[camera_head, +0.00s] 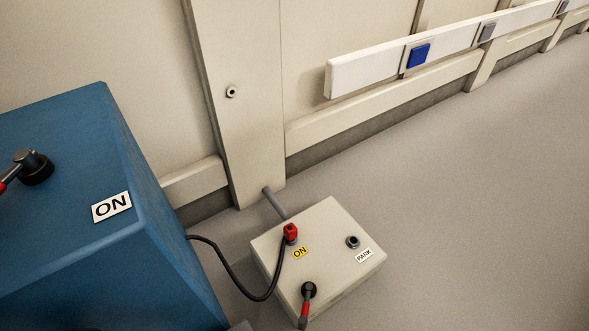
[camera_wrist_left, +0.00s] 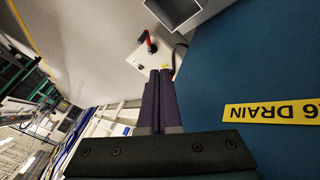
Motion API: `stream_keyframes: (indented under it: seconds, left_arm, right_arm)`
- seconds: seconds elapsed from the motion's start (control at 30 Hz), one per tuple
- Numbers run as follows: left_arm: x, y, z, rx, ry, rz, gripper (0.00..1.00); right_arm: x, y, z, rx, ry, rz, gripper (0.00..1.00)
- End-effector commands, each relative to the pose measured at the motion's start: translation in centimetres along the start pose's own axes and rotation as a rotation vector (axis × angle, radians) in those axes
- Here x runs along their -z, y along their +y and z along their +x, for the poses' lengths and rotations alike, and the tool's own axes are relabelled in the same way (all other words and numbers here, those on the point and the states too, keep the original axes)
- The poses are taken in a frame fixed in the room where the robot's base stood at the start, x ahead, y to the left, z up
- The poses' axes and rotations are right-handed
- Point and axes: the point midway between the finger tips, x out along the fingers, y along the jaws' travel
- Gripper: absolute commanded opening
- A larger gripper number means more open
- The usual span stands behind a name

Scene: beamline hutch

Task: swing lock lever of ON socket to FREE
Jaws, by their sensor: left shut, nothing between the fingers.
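A cream box (camera_head: 335,232) stands on the floor in the head view. A red plug (camera_head: 290,232) with a black cable sits in its socket beside the yellow ON label (camera_head: 300,253). A lever with a black pivot and a grey and red handle (camera_head: 305,308) is at the box's near edge, its handle pointing down the picture. In the left wrist view, the box (camera_wrist_left: 122,52) and a red-handled lever (camera_wrist_left: 152,47) lie beyond the fingertips. My left gripper (camera_wrist_left: 160,73) is shut and empty, overlapping the box in view; contact cannot be judged. My right gripper is not shown.
An empty socket (camera_head: 352,242) is beside the PARK label (camera_head: 364,255). A wall column (camera_head: 240,130) is behind; floor on the right is clear.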

Motion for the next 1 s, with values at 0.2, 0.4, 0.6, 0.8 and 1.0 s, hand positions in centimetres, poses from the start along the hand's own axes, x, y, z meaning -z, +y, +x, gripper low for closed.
stream_keyframes:
  seconds: [0.2, 0.4, 0.6, 0.8, 1.0]
  left_arm:
    - [0.0, -0.1, 0.1, 0.001, 0.001, -0.001, 0.00]
    - [0.0, -0.1, 0.3, 0.001, 0.001, -0.001, 0.00]
    - [-0.1, -0.3, 2.9, -0.001, 0.004, -0.002, 0.00]
    - [-0.3, -0.4, 7.5, -0.001, 0.003, -0.002, 0.00]
    - [-0.3, -0.4, 11.9, -0.001, 0.003, -0.002, 0.00]
  right_arm:
    - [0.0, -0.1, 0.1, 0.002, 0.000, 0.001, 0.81]
    - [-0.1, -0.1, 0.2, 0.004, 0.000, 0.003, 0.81]
    - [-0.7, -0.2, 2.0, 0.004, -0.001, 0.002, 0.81]
    - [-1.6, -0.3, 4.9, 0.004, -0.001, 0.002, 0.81]
    - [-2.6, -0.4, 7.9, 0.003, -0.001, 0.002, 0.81]
